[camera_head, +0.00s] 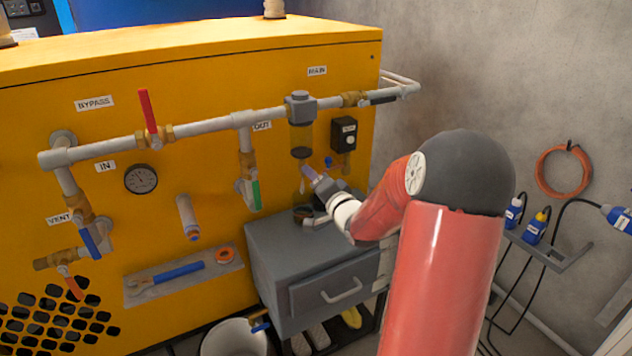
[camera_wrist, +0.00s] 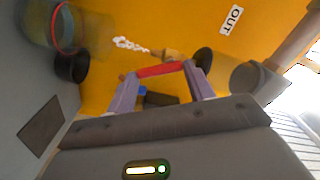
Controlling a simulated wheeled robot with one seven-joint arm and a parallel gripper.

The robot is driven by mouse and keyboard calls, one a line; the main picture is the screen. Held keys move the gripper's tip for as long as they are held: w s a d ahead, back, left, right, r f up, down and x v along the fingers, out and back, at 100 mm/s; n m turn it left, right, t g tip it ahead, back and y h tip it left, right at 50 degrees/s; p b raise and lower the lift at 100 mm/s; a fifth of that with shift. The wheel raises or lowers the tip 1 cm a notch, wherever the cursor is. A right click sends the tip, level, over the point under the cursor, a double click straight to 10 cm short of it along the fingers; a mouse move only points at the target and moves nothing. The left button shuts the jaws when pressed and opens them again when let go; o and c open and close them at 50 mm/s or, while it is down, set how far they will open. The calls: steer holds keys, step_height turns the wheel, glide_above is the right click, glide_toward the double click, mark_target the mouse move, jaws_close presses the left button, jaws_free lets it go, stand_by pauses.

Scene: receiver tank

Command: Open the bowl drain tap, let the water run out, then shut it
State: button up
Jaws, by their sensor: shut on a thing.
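The clear filter bowl (camera_head: 301,138) hangs under a grey head on the pipe, between the OUT and MAIN labels. My gripper (camera_head: 309,172) is just below and right of it. In the wrist view my gripper (camera_wrist: 160,80) has its two purple fingers on either side of a short red bar (camera_wrist: 160,69), shut on it. I cannot tell for sure whether this bar is the drain tap's handle. A blue piece (camera_wrist: 143,91) shows behind the fingers. A clear cylinder with a red ring (camera_wrist: 58,40) is at upper left.
A grey cabinet (camera_head: 305,235) with a drawer stands under the gripper. A white bucket (camera_head: 235,340) stands on the floor at its left. A black box (camera_head: 343,134) is close right of the bowl. Pipes with red, blue and green valve levers run along the yellow tank panel.

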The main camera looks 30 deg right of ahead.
steer(key=o, duration=1)
steer(key=shift+n, duration=0.3)
